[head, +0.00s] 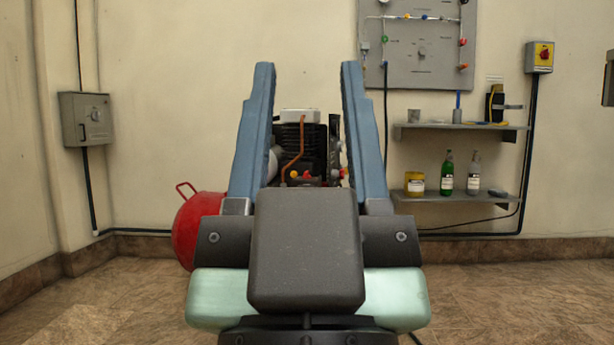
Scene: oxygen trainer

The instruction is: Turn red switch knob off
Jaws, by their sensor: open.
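A red switch knob (544,54) sits on a small yellow and grey switch box (540,66) on the back wall at the upper right. It is small here, and I cannot tell which position it is turned to. My gripper (306,72) is in the middle of the head view, with its two blue fingers pointing up and spread apart. It is open, with nothing held between the fingers. It is well to the left of the switch box and apart from it.
A compressor (300,140) with a red tank (198,226) stands behind my gripper, partly hidden. A grey panel with coloured knobs (421,50) hangs left of the switch box. Below are two shelves (460,197) with bottles. The floor at right is clear.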

